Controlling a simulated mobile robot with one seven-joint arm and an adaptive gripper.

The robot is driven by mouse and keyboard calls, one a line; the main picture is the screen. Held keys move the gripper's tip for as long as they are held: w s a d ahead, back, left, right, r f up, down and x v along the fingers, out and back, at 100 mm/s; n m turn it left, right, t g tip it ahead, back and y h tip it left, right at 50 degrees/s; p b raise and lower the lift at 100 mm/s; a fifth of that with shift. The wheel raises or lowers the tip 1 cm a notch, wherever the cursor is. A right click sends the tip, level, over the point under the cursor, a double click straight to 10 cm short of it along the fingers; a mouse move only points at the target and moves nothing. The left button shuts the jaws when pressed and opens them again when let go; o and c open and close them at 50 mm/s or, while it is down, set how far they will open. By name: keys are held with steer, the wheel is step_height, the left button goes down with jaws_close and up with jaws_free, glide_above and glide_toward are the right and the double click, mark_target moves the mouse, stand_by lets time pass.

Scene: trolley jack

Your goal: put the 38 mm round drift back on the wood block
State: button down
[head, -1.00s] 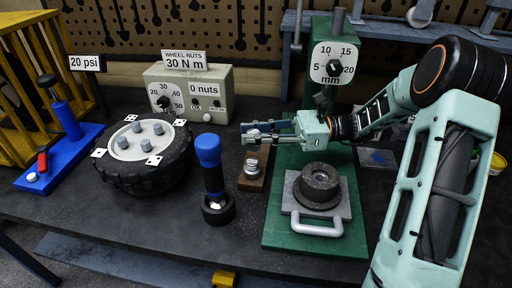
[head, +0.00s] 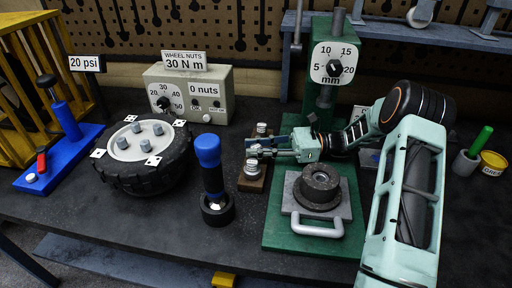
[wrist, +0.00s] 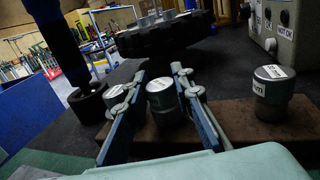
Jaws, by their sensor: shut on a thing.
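My gripper (head: 256,148) is over the brown wood block (head: 251,184) in the head view, its fingers pointing left. In the wrist view, the fingers (wrist: 159,100) are closed on the sides of a short silver round drift (wrist: 162,101) with a white label on top; its size cannot be read. The wood block (wrist: 238,125) lies beneath. I cannot tell whether the held drift touches it. Another silver drift (wrist: 272,92) stands on the block to the right, and is at the back in the head view (head: 262,130). A further drift (head: 252,168) stands at the block's front.
A blue-handled tool (head: 210,165) stands upright left of the block, with the wheel (head: 145,157) farther left. The green press (head: 276,225) with a dark ring (head: 320,186) is to the right. The wheel-nut tester box (head: 190,92) stands behind.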

steer(key=shift+f, duration=0.1)
steer(key=c, duration=1.9)
jaws_free()
steer(key=shift+c, duration=0.2)
steer(key=shift+r, duration=0.2)
steer(key=d, duration=0.8)
steer(key=d+b, duration=0.1)
steer(key=d, duration=0.3)
steer(key=shift+w, duration=0.4)
